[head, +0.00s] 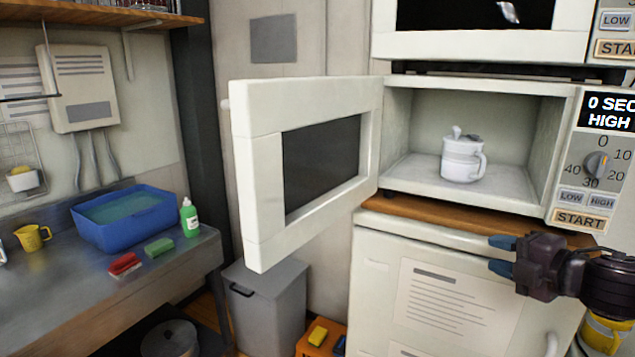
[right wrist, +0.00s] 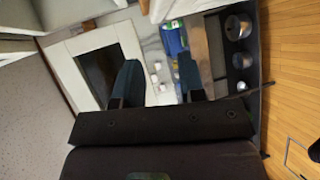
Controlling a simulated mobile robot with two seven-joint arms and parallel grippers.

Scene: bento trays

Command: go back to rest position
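My right gripper (head: 502,256) is in front of the white cabinet below the lower microwave, at the right of the head view. Its two blue-tipped fingers are apart with nothing between them. The fingers (right wrist: 162,85) also show apart and empty in the right wrist view. My left gripper is not in the head view. The lower microwave (head: 565,200) has its door (head: 258,180) swung wide open to the left. A white lidded cup with a handle (head: 462,160) stands upright inside it, apart from my gripper.
A second microwave (head: 480,48) sits above. At the left, a metal counter (head: 70,290) carries a blue basin (head: 125,222), a green bottle (head: 189,217), a yellow cup (head: 33,237) and sponges. A grey bin (head: 265,305) stands on the floor below the open door.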

